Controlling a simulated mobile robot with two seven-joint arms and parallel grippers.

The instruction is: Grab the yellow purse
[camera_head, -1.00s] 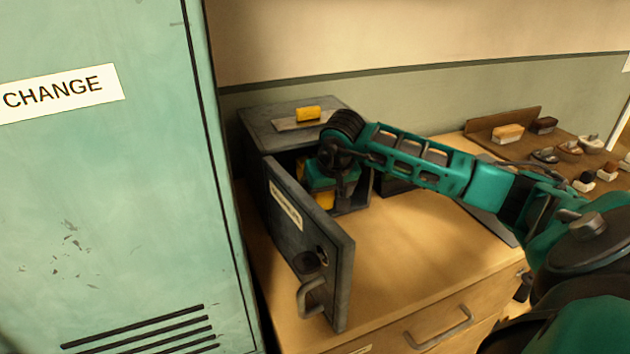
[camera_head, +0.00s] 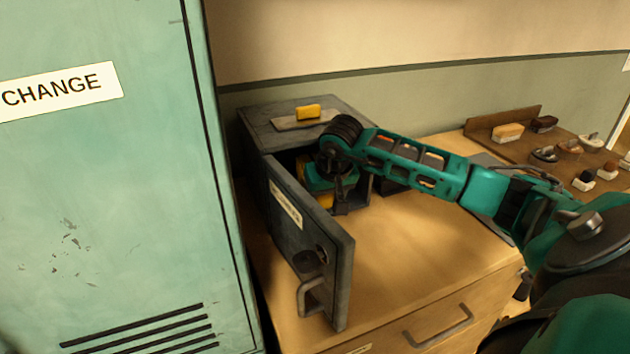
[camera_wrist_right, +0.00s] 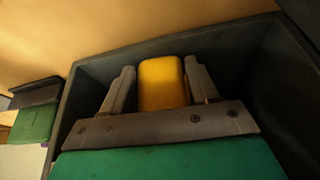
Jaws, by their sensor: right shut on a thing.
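The yellow purse (camera_wrist_right: 162,84) is inside the dark grey metal box (camera_head: 258,138), whose door (camera_head: 310,255) stands open toward the front. In the right wrist view my right gripper (camera_wrist_right: 160,90) has one finger on each side of the purse and is shut on it. In the head view my right gripper (camera_head: 325,185) reaches into the box, and a bit of yellow (camera_head: 326,201) shows below it. The wrist and the door hide most of the purse there. My left gripper is not in view.
A small yellow block (camera_head: 308,112) lies on a plate on top of the box. A green locker (camera_head: 100,200) labelled CHANGE stands close at left. A brown tray (camera_head: 480,140) with brushes and small items is at right. The wooden counter (camera_head: 400,260) is bare in front.

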